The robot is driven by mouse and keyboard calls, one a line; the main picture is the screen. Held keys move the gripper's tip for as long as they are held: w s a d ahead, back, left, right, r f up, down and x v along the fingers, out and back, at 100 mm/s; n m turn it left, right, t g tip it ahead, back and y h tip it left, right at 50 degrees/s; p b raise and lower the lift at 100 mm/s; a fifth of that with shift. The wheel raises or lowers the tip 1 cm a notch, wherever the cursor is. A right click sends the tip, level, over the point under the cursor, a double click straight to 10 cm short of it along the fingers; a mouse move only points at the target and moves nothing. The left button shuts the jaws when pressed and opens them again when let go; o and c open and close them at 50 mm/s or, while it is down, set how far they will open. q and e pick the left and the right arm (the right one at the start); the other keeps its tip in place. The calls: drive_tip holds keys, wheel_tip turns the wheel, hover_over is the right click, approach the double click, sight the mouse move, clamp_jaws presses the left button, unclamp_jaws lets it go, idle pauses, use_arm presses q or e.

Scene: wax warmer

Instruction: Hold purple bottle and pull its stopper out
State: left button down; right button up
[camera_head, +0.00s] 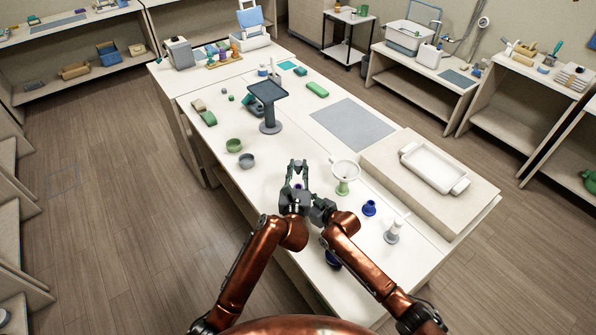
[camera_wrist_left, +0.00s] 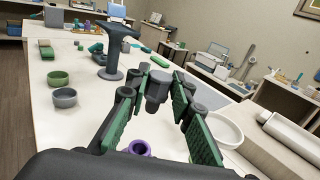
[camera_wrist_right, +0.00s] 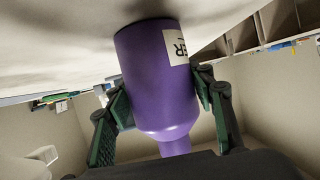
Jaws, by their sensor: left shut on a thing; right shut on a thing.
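My left gripper (camera_head: 297,170) is shut on a dark grey stopper, which shows between its green-padded fingers in the left wrist view (camera_wrist_left: 157,88). The purple bottle shows in that view as a purple neck with a dark opening (camera_wrist_left: 140,148), apart from the stopper. My right gripper (camera_wrist_right: 162,98) is shut around the body of the purple bottle (camera_wrist_right: 155,70). The bottle has a white label with dark letters and looks upside down in the right wrist view. In the head view my grippers are close together and hide most of the bottle.
A funnel on a green base (camera_head: 343,178), a dark blue item (camera_head: 369,208) and a grey-white item (camera_head: 393,232) stand to the right. Green (camera_head: 233,145) and grey (camera_head: 246,161) bowls and a dark stand (camera_head: 269,105) lie farther off. A white tray (camera_head: 433,168) sits on a raised board.

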use_arm(q)
wheel_tip(320, 180, up, 9)
idle(1.3)
use_arm(e)
drive_tip(key=o, duration=1.6)
drive_tip(key=shift+o, duration=0.2)
drive_tip(key=shift+d, duration=0.1)
use_arm(q)
drive_tip(key=shift+r, duration=0.15)
use_arm(e)
drive_tip(key=v, duration=1.2)
